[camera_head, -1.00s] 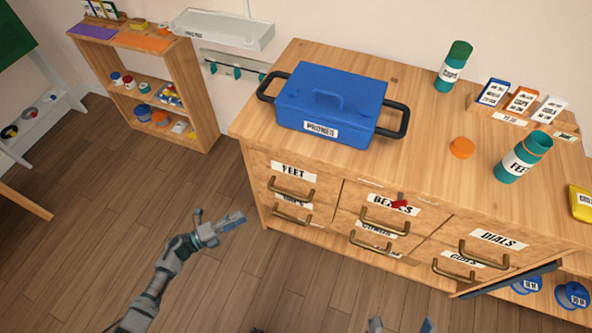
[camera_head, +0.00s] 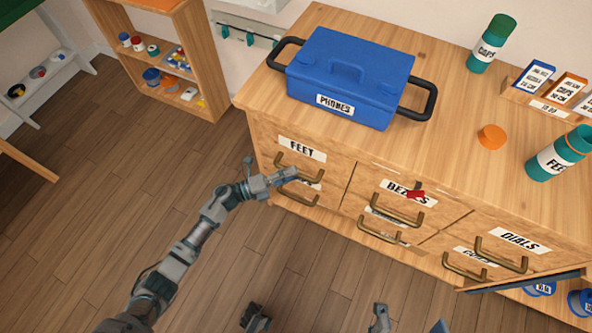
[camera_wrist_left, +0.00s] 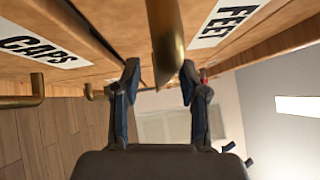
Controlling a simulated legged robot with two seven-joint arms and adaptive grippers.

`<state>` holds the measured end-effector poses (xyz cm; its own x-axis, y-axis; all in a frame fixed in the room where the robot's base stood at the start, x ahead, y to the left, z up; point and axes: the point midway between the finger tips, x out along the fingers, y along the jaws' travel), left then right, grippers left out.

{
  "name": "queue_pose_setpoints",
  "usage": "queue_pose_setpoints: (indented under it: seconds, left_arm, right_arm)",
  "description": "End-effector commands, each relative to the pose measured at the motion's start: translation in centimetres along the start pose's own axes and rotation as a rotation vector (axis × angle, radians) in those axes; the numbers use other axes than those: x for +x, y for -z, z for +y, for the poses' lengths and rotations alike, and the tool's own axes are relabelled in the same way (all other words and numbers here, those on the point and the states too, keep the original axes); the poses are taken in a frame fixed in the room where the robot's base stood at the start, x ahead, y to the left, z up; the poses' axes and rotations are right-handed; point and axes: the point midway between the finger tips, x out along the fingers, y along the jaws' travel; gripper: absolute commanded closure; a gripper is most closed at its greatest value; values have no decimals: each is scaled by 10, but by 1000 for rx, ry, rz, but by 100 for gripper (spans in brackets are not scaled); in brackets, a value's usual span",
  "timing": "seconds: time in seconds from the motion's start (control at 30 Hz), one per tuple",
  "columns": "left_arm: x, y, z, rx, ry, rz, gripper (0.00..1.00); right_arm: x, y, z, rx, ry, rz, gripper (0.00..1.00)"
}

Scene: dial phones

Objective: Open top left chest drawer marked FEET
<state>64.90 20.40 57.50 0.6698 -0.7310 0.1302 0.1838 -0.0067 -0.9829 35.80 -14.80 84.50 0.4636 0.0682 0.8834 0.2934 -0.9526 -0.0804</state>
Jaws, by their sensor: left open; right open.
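The drawer marked FEET (camera_head: 318,168) is the top left one of the wooden chest and looks shut. Its brass handle (camera_head: 299,167) sits below the label. My left gripper (camera_head: 292,174) is open at this handle. In the left wrist view the FEET label (camera_wrist_left: 224,22) is at the upper right, and the brass handle (camera_wrist_left: 165,45) reaches down between the two open fingers of my left gripper (camera_wrist_left: 160,85). I cannot tell whether they touch it. My right gripper (camera_head: 408,322) shows only in part at the bottom edge, open, away from the chest.
A blue PHONES box (camera_head: 350,78) stands on the chest top (camera_head: 440,130). Below FEET is another drawer, with its CAPS label (camera_wrist_left: 45,50) in the wrist view. The BEZELS drawer handle (camera_head: 397,210) has a red piece (camera_head: 416,193) above it. The floor (camera_head: 110,190) in front is clear.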

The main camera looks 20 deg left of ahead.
Motion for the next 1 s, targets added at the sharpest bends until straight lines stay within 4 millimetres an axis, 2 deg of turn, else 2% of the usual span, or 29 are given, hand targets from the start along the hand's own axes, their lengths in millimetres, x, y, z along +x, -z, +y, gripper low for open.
queue_pose_setpoints:
  seconds: [0.17, 0.43, 0.47, 0.6, 0.63, 1.0]
  left_arm:
    - [13, 0, 0, 0, 0, -1, 57]
    - [14, 0, -1, 0, 1, -1, 57]
    - [14, 0, -1, 0, 0, -1, 62]
    - [14, 0, -1, -1, 0, -1, 97]
    - [14, 0, 0, -1, 0, -2, 100]
    - [12, 1, 0, -2, -3, -2, 100]
  right_arm:
    - [0, -2, 1, 0, 1, 3, 12]
    - [2, 0, 1, -1, 2, 8, 12]
    - [2, 0, 1, -1, 2, 9, 12]
    - [2, 0, 1, -1, 2, 9, 12]
    - [2, 0, 1, -2, 2, 9, 12]
    - [4, 1, 1, -3, 3, 13, 12]
